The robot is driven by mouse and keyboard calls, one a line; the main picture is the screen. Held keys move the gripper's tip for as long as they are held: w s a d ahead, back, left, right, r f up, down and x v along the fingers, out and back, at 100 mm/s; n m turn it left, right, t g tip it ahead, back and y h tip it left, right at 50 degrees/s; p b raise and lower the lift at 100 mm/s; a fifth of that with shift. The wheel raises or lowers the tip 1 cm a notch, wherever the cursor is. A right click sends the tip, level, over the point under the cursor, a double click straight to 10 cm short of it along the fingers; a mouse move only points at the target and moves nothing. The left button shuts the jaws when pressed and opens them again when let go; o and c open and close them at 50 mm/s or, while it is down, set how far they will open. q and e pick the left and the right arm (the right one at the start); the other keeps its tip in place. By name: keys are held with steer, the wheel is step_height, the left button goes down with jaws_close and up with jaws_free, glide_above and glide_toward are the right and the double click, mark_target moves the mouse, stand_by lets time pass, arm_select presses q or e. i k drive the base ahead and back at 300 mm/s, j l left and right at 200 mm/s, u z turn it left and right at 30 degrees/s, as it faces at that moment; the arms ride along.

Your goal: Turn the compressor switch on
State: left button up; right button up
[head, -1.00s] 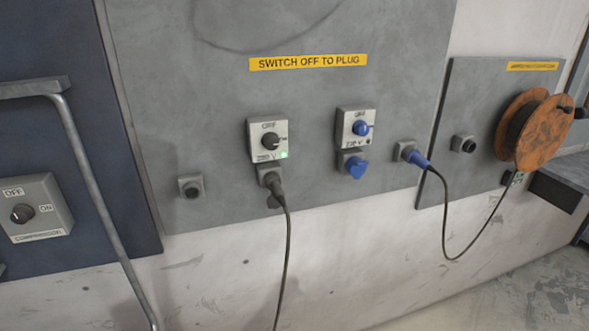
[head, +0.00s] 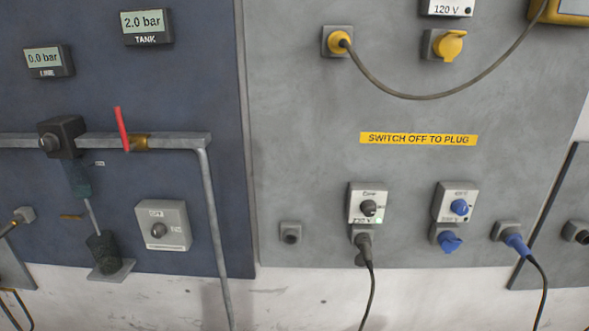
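The knob's exact pointing is too small to tell. The label along its lower edge is hard to read now, but reads COMPRESSOR in the earlier picture. Nothing touches the switch. Neither of my grippers is in view.
A grey pipe (head: 207,180) runs down right of the switch, with a red lever (head: 121,128) above. The tank display (head: 146,27) reads 2.0 bar and the line display (head: 48,60) 0.0 bar. Plugs and sockets fill the grey panel (head: 300,130).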

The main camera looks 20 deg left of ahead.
mark_target(160, 229)
steer(key=u, duration=1.6)
steer(key=j, duration=0.1)
